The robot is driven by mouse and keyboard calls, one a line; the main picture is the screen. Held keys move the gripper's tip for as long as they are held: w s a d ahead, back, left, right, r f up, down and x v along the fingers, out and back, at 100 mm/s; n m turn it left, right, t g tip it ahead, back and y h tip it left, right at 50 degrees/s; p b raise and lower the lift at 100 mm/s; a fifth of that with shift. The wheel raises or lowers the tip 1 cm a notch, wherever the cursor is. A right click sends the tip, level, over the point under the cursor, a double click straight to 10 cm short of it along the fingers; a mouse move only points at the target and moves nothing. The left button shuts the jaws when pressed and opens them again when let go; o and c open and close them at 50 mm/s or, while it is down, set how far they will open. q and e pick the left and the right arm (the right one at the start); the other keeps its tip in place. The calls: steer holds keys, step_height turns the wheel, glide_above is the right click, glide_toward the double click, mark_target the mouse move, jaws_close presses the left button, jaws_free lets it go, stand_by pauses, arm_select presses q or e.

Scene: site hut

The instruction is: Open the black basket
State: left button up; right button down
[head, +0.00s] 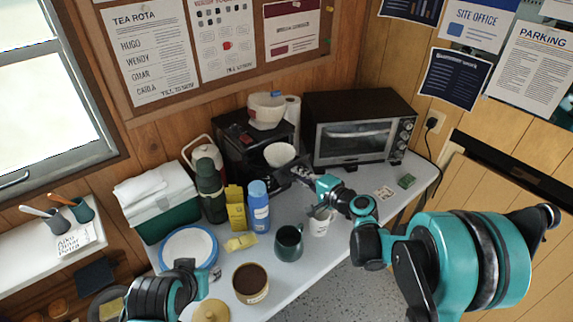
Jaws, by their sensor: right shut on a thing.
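The black coffee machine (235,137) stands at the back of the table, left of the oven. The black basket (277,169) is at its front right, mostly hidden under a white paper filter (280,154) and behind my gripper. My right gripper (291,172) reaches in from the right and is shut at the basket's front, just below the filter. The exact contact is too small to see clearly. My left arm's end (207,277) is low at the left, near the white plate and apart from the machine; its fingers cannot be made out.
A toaster oven (361,130) stands right of the machine. A green flask (210,190), yellow carton (236,208) and blue bottle (258,206) stand to the left. A dark green mug (289,243), white cup (320,222) and brown-filled tin (250,283) are in front. The right table end is mostly clear.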

steer(key=shift+s+d, duration=0.45)
steer(key=shift+s, duration=0.1)
steer(key=c, duration=1.9)
jaws_free()
steer(key=v, duration=1.2)
